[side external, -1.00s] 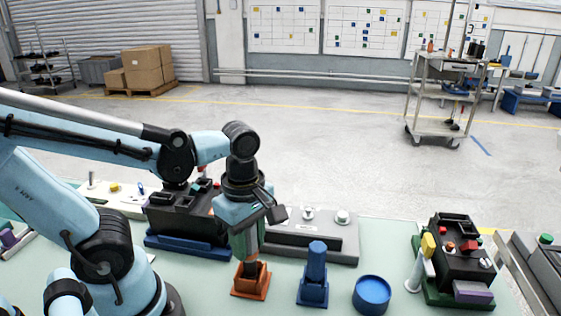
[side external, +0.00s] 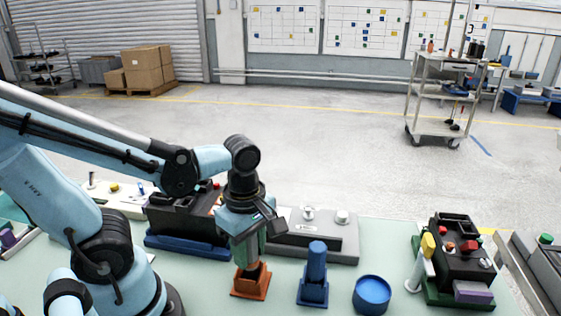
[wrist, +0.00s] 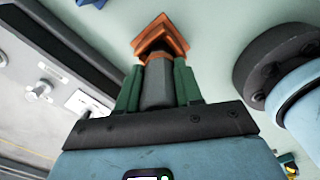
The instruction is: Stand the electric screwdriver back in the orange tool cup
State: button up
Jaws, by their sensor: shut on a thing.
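The orange tool cup (side external: 250,286) stands on the pale green bench in the side external view. It also shows in the wrist view (wrist: 160,35), straight beyond my fingertips. My gripper (side external: 248,255) points down directly over the cup, with its green fingers close to the rim. In the wrist view my gripper (wrist: 157,88) is shut on the grey body of the electric screwdriver (wrist: 157,90). The screwdriver's lower end lines up with the cup opening. I cannot tell how deep it sits in the cup. In the side external view the fingers mostly hide the screwdriver.
A blue holder with an upright blue post (side external: 316,270) stands right of the cup, then a round blue dish (side external: 371,294). A grey panel box (side external: 330,245) lies behind. A black unit on a blue base (side external: 188,242) is behind left. Another black unit (side external: 455,258) is far right.

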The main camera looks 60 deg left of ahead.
jog(key=shift+f, duration=0.25)
jog(key=o, duration=1.1)
jog(key=shift+r, duration=0.1)
jog(key=shift+r, duration=5.95)
jog(key=shift+w+f+m, duration=0.2)
jog(key=shift+f+m, duration=0.05)
jog(key=shift+m, duration=0.35)
jog(key=w+f+m+t, duration=0.1)
jog(key=w+m+t, duration=0.1)
jog(key=m, duration=0.4)
jog(key=w+a+f+m+t, duration=0.1)
jog(key=w+f+m+t, duration=0.1)
jog(key=m, duration=0.5)
jog(key=w+f+m+t, duration=0.1)
jog(key=w+m+t, duration=0.2)
jog(key=m, duration=0.3)
jog(key=shift+a+f+m, duration=0.15)
jog(key=shift+a+m, duration=0.25)
